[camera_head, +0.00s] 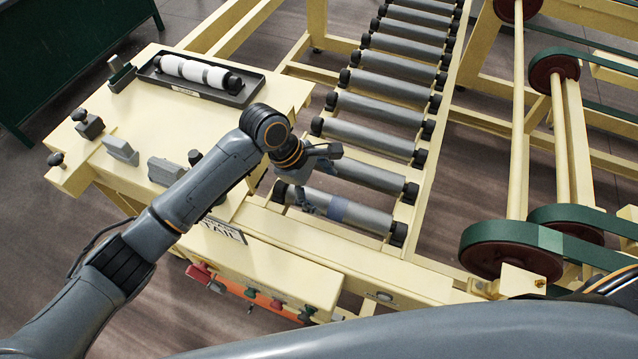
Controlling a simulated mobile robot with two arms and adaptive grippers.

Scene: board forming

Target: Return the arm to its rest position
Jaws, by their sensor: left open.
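My left arm reaches in from the lower left, over the cream worktable (165,120). Its wrist is above the table's right edge. My left gripper (308,186) is open and hangs over the near end of the roller conveyor (375,130), close above the nearest roller (365,217). That roller has a bluish band around it. I see nothing held between the fingers, though they are small and partly blend with the rollers. My right arm crosses the bottom of the view, and its gripper is not in view.
A dark tray (238,98) with a white-wrapped roller (195,72) lies on the table. Several grey blocks and clamps stand along its left side. A control panel with buttons (250,293) is on the front. Green belts on pulleys (512,250) stand at right.

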